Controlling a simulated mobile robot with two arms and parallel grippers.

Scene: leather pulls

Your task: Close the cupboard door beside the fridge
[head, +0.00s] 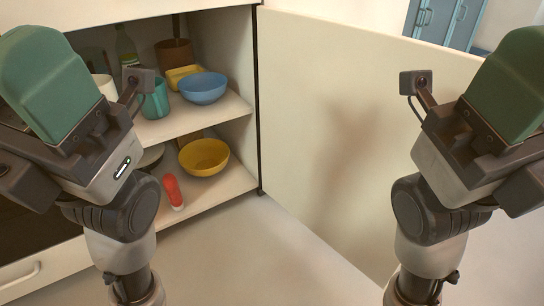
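The cupboard (240,70) stands open at the upper left, with two shelves of dishes showing. Its cream door (320,110) is hinged at the cupboard's right side and swung wide out to the right, with a soft shadow on it. My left gripper (42,75) is raised at the left, in front of the cupboard's left part. My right gripper (508,85) is raised at the right, in front of the door's far part. I see no clear gap between the fingers of either gripper. No contact with the door is visible. I cannot make out the fridge.
A blue bowl (203,88), a yellow bowl (204,157), a teal cup (156,103) and a red-orange item (173,190) are inside the cupboard. A drawer handle (20,275) shows at the lower left. The pale floor (270,255) between my arms is clear.

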